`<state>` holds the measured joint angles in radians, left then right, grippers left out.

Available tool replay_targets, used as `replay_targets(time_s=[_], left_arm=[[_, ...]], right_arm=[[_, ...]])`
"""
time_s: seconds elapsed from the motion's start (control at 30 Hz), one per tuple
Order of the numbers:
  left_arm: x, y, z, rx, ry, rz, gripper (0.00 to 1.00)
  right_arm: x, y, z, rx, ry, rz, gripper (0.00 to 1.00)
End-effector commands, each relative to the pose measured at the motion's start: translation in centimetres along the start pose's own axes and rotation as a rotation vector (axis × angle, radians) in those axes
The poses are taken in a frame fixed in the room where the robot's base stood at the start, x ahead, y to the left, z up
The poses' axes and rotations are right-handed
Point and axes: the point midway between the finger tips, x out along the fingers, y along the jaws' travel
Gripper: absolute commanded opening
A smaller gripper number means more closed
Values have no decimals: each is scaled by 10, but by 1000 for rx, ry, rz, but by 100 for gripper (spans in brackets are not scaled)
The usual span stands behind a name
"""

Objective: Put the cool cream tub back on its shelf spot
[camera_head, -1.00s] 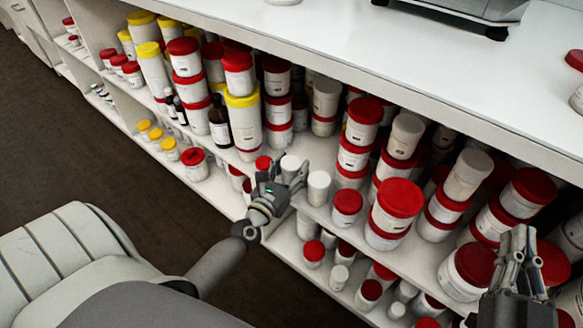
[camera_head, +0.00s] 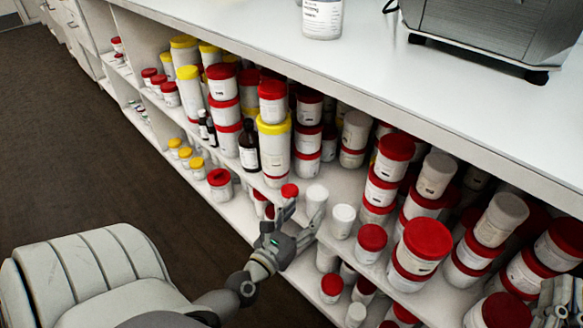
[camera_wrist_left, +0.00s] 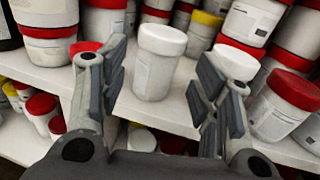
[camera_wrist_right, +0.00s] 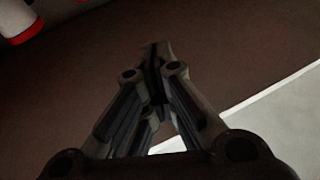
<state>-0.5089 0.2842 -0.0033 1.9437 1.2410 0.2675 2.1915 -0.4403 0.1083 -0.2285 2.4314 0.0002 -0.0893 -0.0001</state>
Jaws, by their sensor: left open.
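A small white tub with a white lid stands upright near the shelf's front edge, beyond my left gripper (camera_head: 301,222) in the head view. I take it for the cool cream tub (camera_head: 316,196), but its label is unreadable. In the left wrist view this tub (camera_wrist_left: 158,62) shows between the spread fingers of my left gripper (camera_wrist_left: 157,100), which is open, with gaps on both sides. My right gripper (camera_head: 566,300) is at the lower right edge of the head view. In the right wrist view its fingers (camera_wrist_right: 155,62) meet near the tips, with nothing visible between them.
A second white tub (camera_head: 342,220) stands right of the first, and a small red-lidded tub (camera_head: 289,190) left of it. Stacked red- and yellow-lidded tubs crowd the shelf behind. The counter (camera_head: 290,30) overhangs the shelf, with a machine (camera_head: 480,30) on top.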

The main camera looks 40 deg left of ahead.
Motion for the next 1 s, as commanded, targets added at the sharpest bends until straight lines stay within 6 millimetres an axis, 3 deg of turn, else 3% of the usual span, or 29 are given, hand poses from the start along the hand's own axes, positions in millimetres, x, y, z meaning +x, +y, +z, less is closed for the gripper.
replay_targets(time_s=[0.1, 0.3, 0.67, 0.77, 1.0], left_arm=[[-20, -1, -1, 0, 2, -3, 58], [-40, 0, -1, 0, 2, -1, 58], [-45, -8, 7, 66, -17, -16, 58], [-42, -25, 22, 230, -58, -47, 58], [-35, -84, 77, 889, -242, -90, 58]], right_arm=[[0, -1, -8, 2, 50, -2, 0], [0, -2, -17, 4, 99, -5, 0], [-1, -3, -21, 5, 117, -5, 0], [-1, -3, -21, 5, 116, -5, 0], [-1, -3, -21, 5, 116, -5, 0]])
